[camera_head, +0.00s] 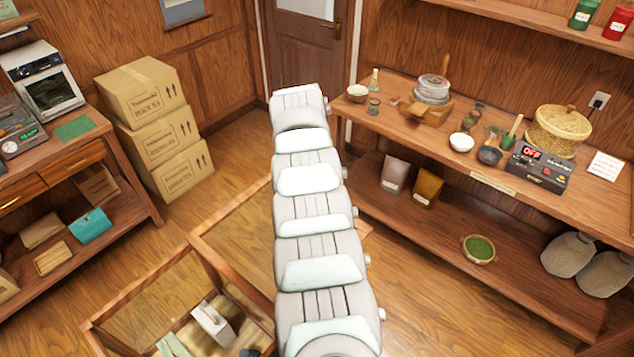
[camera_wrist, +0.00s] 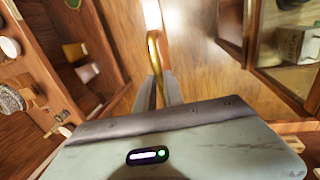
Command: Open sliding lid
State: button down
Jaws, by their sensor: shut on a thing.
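My gripper (camera_wrist: 159,78) shows in the wrist view with its two grey fingers close together. They are shut on a curved brass-coloured handle (camera_wrist: 154,55) that runs up from between the fingertips. What the handle joins at its far end is lost in glare. A wood-framed case (camera_head: 135,290) with clear panes stands at the lower left of the head view, beside my arm, and its edge shows at the right of the wrist view (camera_wrist: 250,35). I cannot make out the lid's full outline. My arm hides my gripper and the handle in the head view.
Stacked cartons (camera_head: 160,125) stand at the back left, near a wooden bench (camera_head: 75,150). Several items lie inside the case. Open floor shows between cartons and counter.

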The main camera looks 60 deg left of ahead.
jog(key=c, duration=1.5)
grip_release()
jog(key=shift+o, duration=0.2)
notch_tip(320, 180, up, 11)
jog(key=s+b, duration=0.1)
jog(key=s, duration=0.1)
jog(key=shift+d+f, duration=0.15)
jog(key=shift+d, duration=0.25)
